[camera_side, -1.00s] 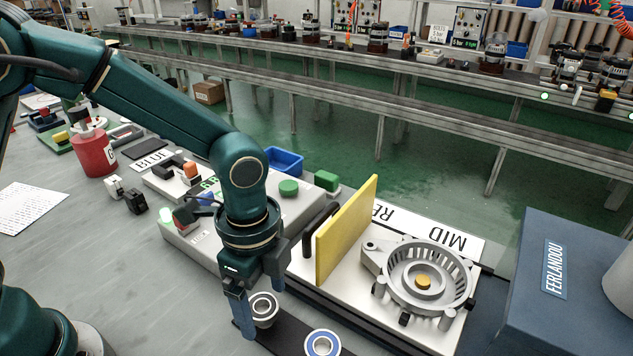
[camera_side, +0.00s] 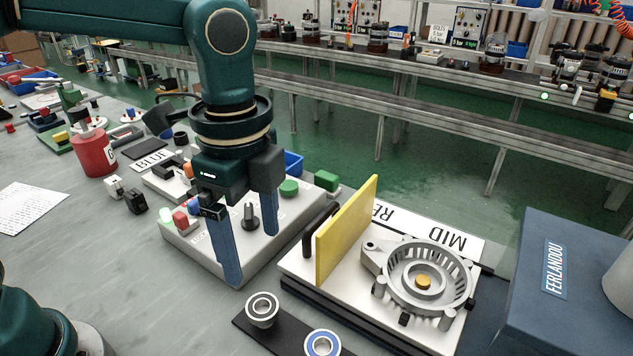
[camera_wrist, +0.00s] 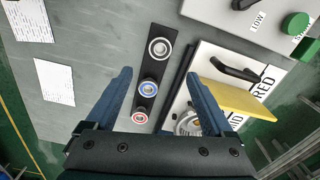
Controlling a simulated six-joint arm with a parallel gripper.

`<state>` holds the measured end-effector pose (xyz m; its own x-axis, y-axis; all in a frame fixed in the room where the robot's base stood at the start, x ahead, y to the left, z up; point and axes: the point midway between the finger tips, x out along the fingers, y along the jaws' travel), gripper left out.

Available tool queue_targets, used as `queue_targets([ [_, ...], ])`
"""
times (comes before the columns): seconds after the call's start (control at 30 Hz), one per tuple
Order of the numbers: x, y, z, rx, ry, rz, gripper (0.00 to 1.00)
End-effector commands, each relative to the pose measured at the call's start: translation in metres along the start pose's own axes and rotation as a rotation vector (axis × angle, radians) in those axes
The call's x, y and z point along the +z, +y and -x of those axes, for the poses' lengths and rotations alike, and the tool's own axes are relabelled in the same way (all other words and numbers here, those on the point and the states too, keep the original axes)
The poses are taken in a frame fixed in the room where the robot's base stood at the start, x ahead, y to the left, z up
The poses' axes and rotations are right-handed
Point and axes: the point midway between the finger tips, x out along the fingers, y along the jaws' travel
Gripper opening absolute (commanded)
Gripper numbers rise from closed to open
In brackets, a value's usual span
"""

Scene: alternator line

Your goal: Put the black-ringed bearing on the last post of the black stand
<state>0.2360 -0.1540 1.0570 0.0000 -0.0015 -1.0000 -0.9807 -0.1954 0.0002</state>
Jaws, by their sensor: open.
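My gripper (camera_side: 250,257) is open and empty, raised above and apart from the black-ringed bearing.
A white plate with a yellow upright panel (camera_side: 345,230) and a metal alternator housing (camera_side: 425,275) is right of the stand. A grey control box with a green button (camera_side: 289,187) stands behind my gripper. A blue box (camera_side: 560,280) is far right.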

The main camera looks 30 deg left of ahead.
Motion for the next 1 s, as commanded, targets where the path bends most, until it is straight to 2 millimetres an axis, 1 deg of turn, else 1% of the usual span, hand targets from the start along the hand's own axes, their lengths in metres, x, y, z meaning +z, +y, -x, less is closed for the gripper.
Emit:
queue_targets([
  [0.13, 0.004, 0.000, 0.009, -0.009, 0.007, 0.027, 0.87],
  [0.23, 0.015, 0.002, 0.017, -0.038, 0.028, 0.123, 0.87],
  [0.37, 0.042, 0.008, 0.028, -0.104, 0.085, 0.358, 0.87],
  [0.5, 0.073, 0.020, 0.033, -0.181, 0.166, 0.659, 0.87],
  [0.6, 0.092, 0.030, 0.031, -0.233, 0.231, 0.867, 0.87],
  [0.7, 0.107, 0.040, 0.026, -0.277, 0.295, 1.052, 0.87],
  [0.8, 0.117, 0.047, 0.019, -0.310, 0.350, 1.195, 0.87],
  [0.9, 0.123, 0.052, 0.014, -0.329, 0.387, 1.290, 0.87],
  [1.0, 0.126, 0.054, 0.011, -0.339, 0.408, 1.336, 0.87],
])
